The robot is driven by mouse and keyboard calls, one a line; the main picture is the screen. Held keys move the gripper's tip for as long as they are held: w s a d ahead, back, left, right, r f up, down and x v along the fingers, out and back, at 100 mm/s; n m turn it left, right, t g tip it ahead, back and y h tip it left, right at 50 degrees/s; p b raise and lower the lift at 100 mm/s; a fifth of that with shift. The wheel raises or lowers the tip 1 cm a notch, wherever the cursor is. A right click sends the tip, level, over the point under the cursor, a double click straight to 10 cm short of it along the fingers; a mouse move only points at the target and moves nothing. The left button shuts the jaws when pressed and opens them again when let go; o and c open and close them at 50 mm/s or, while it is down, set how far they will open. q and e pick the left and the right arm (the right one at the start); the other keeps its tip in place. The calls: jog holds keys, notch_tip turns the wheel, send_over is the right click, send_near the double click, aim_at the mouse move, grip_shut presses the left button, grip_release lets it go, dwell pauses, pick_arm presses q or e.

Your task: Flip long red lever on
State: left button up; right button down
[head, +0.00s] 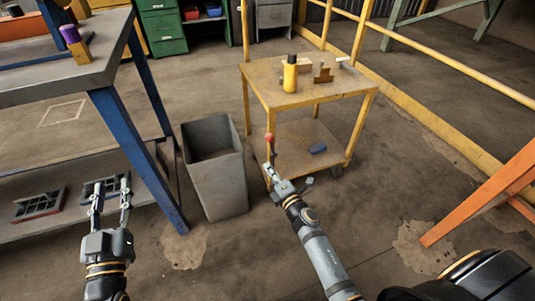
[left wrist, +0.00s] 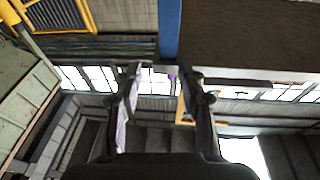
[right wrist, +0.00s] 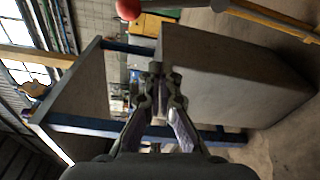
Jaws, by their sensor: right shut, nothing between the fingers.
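The long red lever shows as a red ball knob (head: 269,137) on a thin stem, in front of the yellow cart in the head view. Its stem runs down towards my right gripper (head: 268,171), and its base is hidden or too small to tell. The red knob (right wrist: 128,9) also shows at the top edge of the right wrist view, up and left of the fingertips (right wrist: 157,70). My right gripper is shut and empty, just below the knob in the head view; contact cannot be told. My left gripper (head: 111,187) is open and empty at the left, away from the lever.
A grey bin (head: 226,190) stands left of the lever. A yellow cart (head: 270,88) holding a yellow bottle (head: 290,74) is behind it. A grey workbench (head: 60,80) with blue legs is at the left. An orange beam (head: 490,190) slants at the right.

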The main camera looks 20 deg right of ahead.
aim_at(271, 146)
jog(key=w+a+b, duration=0.1)
jog(key=w+b, duration=0.1)
jog(key=w, duration=0.8)
pick_arm(q)
notch_tip(271, 146, up, 9)
jog(key=s+t+p, duration=0.1)
jog(key=s+t, duration=0.1)
jog(key=t, duration=0.2)
jog(key=shift+s+m+t+h, duration=0.2)
jog(key=shift+m+t+h, duration=0.1)
jog(key=shift+h, duration=0.1)
pick_arm(e)
jog(key=shift+s+d+r, duration=0.1)
jog(key=shift+s+d, duration=0.15)
jog(key=shift+d, duration=0.65)
jog(key=shift+s+d+r, duration=0.1)
jog(key=shift+s+d, duration=0.15)
jog(key=shift+d, duration=0.6)
